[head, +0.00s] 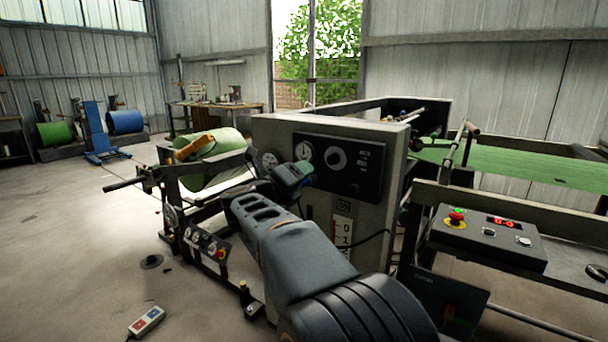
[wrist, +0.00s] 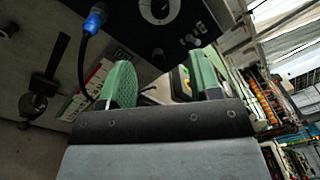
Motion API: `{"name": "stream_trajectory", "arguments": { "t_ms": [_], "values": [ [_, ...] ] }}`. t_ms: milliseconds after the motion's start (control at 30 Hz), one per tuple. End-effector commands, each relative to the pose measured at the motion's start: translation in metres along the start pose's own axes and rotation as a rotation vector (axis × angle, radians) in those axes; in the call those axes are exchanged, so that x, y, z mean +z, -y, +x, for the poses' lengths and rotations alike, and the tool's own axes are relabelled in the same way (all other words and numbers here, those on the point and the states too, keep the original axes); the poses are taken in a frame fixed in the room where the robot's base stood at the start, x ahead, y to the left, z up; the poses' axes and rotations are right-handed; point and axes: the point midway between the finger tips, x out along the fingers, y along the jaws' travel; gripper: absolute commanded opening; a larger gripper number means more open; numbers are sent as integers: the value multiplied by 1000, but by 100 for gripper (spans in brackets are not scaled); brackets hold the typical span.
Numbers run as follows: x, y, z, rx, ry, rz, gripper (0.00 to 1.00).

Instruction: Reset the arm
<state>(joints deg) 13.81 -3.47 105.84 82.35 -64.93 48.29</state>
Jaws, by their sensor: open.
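My gripper (head: 300,172) is in front of the grey machine cabinet, near the left part of its dark control panel (head: 338,165). The wrist view shows the two green fingers of my gripper (wrist: 163,82) spread apart, with nothing held between them. The panel's dials and knob (wrist: 158,8) lie beyond the fingertips there. My arm reaches up from the bottom of the head view and hides part of the cabinet front. Whether the fingertips touch the panel cannot be told.
A blue plug with a black cable (wrist: 95,20) and a black handle (wrist: 48,75) are on the cabinet. A control box with a red button (head: 490,236) stands right. A green roll (head: 208,155) is behind left. A pendant (head: 147,322) lies on the open floor.

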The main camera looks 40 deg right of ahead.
Motion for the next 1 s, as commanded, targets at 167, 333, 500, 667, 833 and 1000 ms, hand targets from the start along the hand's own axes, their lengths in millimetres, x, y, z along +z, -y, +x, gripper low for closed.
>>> {"name": "stream_trajectory", "arguments": {
  "t_ms": [167, 333, 500, 667, 833, 1000],
  "values": [
    [0, 0, -1, 0, 0, 0, 58],
    [0, 0, -1, 0, 0, 0, 58],
    [0, 0, -1, 0, 0, 0, 58],
    [12, 7, -4, 15, 48, -28, 58],
    [73, 28, -34, 109, 356, -241, 58],
    [134, 36, -116, 232, 884, -688, 58]
  ]
}}
